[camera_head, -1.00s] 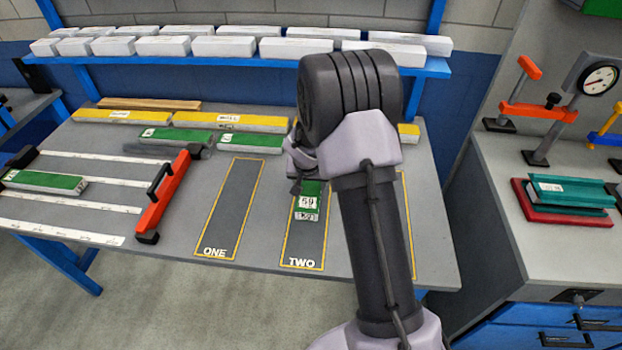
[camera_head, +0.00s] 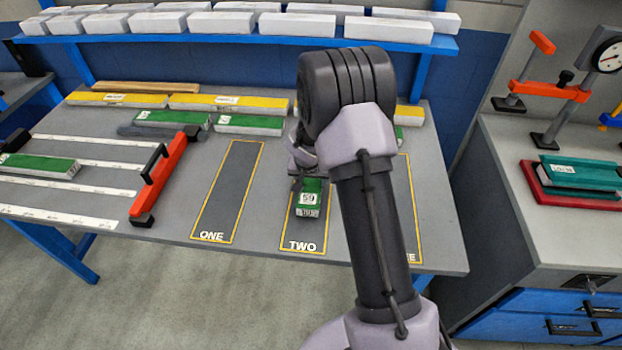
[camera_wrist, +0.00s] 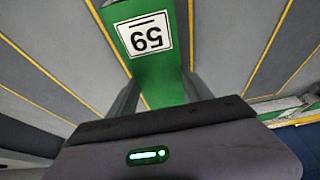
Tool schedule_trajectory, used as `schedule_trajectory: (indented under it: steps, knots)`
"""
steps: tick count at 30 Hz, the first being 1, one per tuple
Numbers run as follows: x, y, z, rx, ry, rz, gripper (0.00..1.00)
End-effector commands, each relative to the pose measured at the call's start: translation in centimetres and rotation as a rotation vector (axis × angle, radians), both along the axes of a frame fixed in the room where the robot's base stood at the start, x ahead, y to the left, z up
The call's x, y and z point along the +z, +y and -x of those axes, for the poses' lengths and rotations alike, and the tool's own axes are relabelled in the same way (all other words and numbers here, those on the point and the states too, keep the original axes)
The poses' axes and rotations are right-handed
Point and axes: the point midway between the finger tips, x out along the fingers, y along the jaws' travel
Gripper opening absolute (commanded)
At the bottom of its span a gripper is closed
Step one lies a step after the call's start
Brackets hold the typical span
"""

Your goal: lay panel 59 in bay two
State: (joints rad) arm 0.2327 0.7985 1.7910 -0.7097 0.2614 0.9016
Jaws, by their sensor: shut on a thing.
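Panel 59 (camera_head: 309,199) is a green-topped block with a white label reading 59 and a pale near end. My gripper (camera_wrist: 163,97) is shut on it, one finger at each long side; its label shows upside down in the wrist view (camera_wrist: 145,38). In the head view the panel lies over bay two (camera_head: 305,239), a dark strip outlined in yellow, between its side lines. I cannot tell whether it touches the bench or hangs just above. My wrist and arm hide the far part of bay two and most of the gripper.
Bay one (camera_head: 228,190) is empty, to the left. A third bay (camera_head: 413,215) is partly behind my arm. An orange clamp-like bar (camera_head: 160,180) stands left of bay one. Green and yellow panels (camera_head: 248,124) lie along the back, below a shelf of white blocks (camera_head: 235,23).

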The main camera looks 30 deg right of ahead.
Motion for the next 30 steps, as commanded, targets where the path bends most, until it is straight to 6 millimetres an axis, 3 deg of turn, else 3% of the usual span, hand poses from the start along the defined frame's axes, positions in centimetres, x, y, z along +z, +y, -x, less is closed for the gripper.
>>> schedule_trajectory:
  steps: [22,23,26,30]
  knots:
    - [-1.3,0.0,0.0,0.000,0.000,0.000,0.15]
    - [-1.2,0.0,0.0,0.000,0.000,0.000,0.64]
    - [-1.2,0.0,0.0,0.000,0.000,0.000,0.84]
    - [-1.2,0.0,0.0,0.000,0.000,0.000,0.84]
